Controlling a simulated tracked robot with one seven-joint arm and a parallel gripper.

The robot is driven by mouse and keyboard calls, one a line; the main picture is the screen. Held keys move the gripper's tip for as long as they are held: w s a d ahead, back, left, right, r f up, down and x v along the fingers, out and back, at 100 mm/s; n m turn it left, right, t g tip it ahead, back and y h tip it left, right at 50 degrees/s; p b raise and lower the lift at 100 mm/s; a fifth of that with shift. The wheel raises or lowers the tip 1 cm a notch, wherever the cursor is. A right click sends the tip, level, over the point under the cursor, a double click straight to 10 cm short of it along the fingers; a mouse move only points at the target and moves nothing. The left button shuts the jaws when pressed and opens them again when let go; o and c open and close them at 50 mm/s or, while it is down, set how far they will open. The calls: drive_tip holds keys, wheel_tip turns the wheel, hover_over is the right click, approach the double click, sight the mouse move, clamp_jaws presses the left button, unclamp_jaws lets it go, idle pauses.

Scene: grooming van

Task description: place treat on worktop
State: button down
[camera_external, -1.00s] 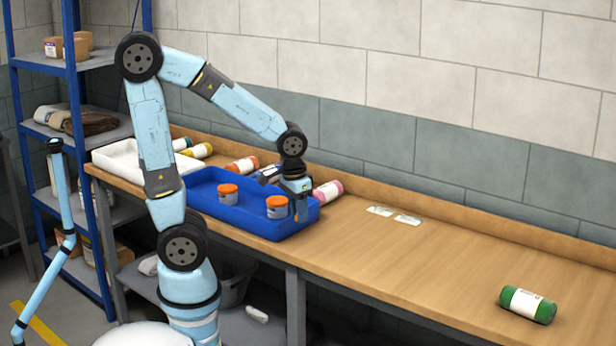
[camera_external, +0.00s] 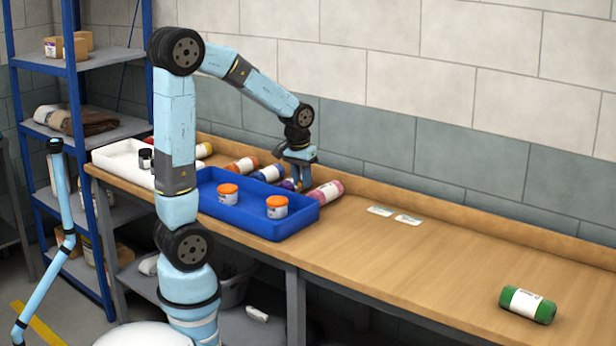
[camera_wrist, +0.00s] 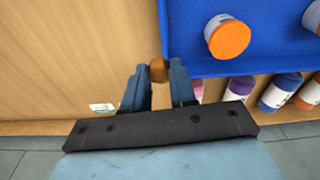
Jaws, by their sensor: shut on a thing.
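The treat is a small brown piece (camera_wrist: 158,71) between my fingertips in the wrist view. My gripper (camera_wrist: 157,82) is shut on it. In the external view, my gripper (camera_external: 298,184) is at the back right corner of the blue tray, close to the row of bottles, and the treat cannot be made out there. The wooden worktop (camera_external: 400,263) runs along the wall. In the wrist view its bare surface (camera_wrist: 70,55) lies to the left of the treat, and the blue tray (camera_wrist: 185,35) lies to the right.
The blue tray (camera_external: 232,221) holds two orange-lidded jars (camera_external: 277,207). Several bottles lie behind it, including a pink one (camera_external: 325,194). A white tray (camera_external: 122,162) stands at left.

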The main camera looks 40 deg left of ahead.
drive_tip(key=w+a+n, duration=0.3)
drive_tip(key=w+a, duration=0.3)
drive_tip(key=a, duration=0.6)
drive_tip(key=s+a+f+n+y, duration=0.15)
drive_tip(key=a+n, duration=0.65)
drive_tip(key=a, duration=2.8)
drive_tip(key=shift+g, duration=0.3)
drive_tip(key=w+a+f, duration=0.2)
drive_tip(key=w+f, duration=0.1)
drive_tip(key=w+a+f, duration=0.3)
drive_tip(key=w, duration=0.1)
drive_tip(key=w+a+f, duration=0.2)
drive_tip(key=w+f, duration=0.1)
drive_tip(key=w, duration=0.1)
drive_tip(key=shift+a+f, duration=0.15)
drive_tip(key=shift+w+a+f, duration=0.15)
drive_tip(key=shift+w+f, duration=0.1)
drive_tip(key=shift+f, duration=1.65)
